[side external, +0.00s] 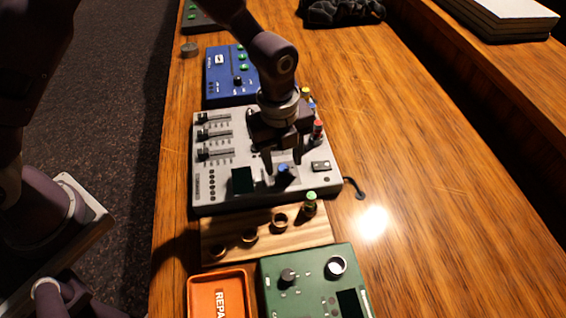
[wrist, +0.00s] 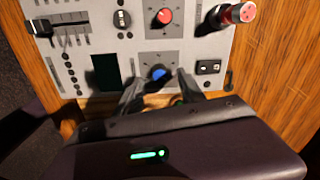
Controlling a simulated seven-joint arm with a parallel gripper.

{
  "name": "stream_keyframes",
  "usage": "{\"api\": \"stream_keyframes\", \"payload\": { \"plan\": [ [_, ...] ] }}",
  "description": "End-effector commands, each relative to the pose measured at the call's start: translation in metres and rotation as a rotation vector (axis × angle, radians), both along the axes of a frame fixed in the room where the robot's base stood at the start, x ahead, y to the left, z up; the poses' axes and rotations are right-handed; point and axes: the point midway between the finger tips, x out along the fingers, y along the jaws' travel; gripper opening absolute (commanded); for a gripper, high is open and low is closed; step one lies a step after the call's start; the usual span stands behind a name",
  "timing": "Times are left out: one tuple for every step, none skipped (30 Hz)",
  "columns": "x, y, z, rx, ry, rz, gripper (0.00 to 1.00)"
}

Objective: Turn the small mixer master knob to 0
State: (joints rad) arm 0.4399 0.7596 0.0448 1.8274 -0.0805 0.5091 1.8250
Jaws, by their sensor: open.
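The white-grey mixer (side external: 202,178) lies on the desk below my gripper. A blue-capped knob (side external: 284,174) sits near its front edge, right of a dark display (side external: 242,180). The blue-capped knob (wrist: 157,73) also shows in the wrist view, on a grey panel. I cannot read a label or scale telling whether it is the master knob. My gripper (side external: 283,164) points down with its fingers apart and empty. In the wrist view my gripper (wrist: 159,77) has one fingertip on each side of the blue knob; I cannot tell whether they touch it. The knob's pointer is not clear.
A red knob (wrist: 164,17) sits beyond the blue one, and a black switch (wrist: 208,67) to its right. Plugs with red ends (wrist: 240,13) rise at the mixer's right edge. A blue device (side external: 222,84), wooden rack (side external: 232,228) and green device (side external: 300,268) stand close by.

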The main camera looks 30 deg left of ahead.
Motion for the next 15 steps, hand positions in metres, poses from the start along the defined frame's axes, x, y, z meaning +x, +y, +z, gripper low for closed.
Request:
{"api": "stream_keyframes", "payload": {
  "plan": [
    [0.0,0.0,-0.008,0.0,0.002,0.001,0.46],
    [0.0,0.0,-0.012,0.001,0.003,0.002,0.46],
    [0.0,0.0,-0.016,0.001,0.002,0.002,0.46],
    [0.001,0.0,-0.018,0.0,0.001,0.002,0.46],
    [0.0,0.0,-0.02,0.0,0.001,0.002,0.46],
    [0.001,0.0,-0.021,0.0,0.001,0.002,0.46],
    [0.001,0.0,-0.022,0.0,0.001,0.002,0.46],
    [0.001,0.0,-0.022,0.0,0.001,0.002,0.46],
    [0.001,0.0,-0.022,0.0,0.0,0.003,0.46],
    [0.001,0.0,-0.022,0.0,0.0,0.003,0.46],
    [0.001,0.0,-0.022,0.0,0.0,0.003,0.46],
    [0.001,0.0,-0.021,0.0,0.0,0.003,0.46],
    [0.001,0.0,-0.021,0.0,0.0,0.003,0.42],
    [0.001,0.0,-0.021,0.0,0.0,0.003,0.37],
    [0.001,0.0,-0.021,0.0,0.0,0.003,0.29]
  ]
}}
